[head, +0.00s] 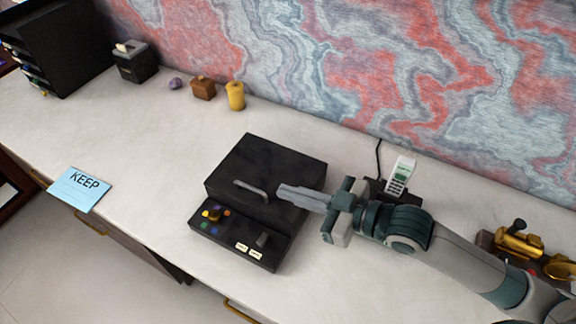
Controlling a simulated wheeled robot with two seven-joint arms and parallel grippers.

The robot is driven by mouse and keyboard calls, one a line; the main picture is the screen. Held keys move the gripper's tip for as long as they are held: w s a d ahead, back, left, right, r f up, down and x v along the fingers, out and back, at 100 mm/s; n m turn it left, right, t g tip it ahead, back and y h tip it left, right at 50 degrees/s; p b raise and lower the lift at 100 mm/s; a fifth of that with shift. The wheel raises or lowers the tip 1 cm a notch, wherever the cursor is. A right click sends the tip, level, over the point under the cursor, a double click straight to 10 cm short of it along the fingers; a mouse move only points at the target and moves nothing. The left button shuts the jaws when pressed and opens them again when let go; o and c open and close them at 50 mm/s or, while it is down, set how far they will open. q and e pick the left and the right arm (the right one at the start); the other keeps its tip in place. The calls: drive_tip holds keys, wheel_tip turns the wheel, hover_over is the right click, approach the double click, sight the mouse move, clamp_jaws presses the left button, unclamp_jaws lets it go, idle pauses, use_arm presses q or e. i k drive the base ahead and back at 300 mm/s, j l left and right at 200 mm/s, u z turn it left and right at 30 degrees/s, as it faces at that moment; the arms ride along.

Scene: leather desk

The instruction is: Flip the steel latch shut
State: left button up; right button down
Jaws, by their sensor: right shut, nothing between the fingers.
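A black box (265,160) with a raised lid-like block and a lower front panel (225,240) stands on the desk in the middle of the view. A curved grey metal bar (250,189) lies across the block's front edge; it looks like the steel latch, but I cannot tell its exact position. My right gripper (282,191) reaches in from the right with its fingers shut and empty. Its tips are over the box, just right of the bar; a small gap seems to show between them. My left gripper is not in view.
A handset (399,175) stands behind my right arm. A blue KEEP card (80,189) lies at the left edge.

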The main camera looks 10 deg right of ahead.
sight(264, 238)
drive_tip(key=k+j, duration=0.15)
drive_tip(key=k, duration=0.6)
drive_tip(key=k+j, duration=0.1)
drive_tip(key=k, duration=0.65)
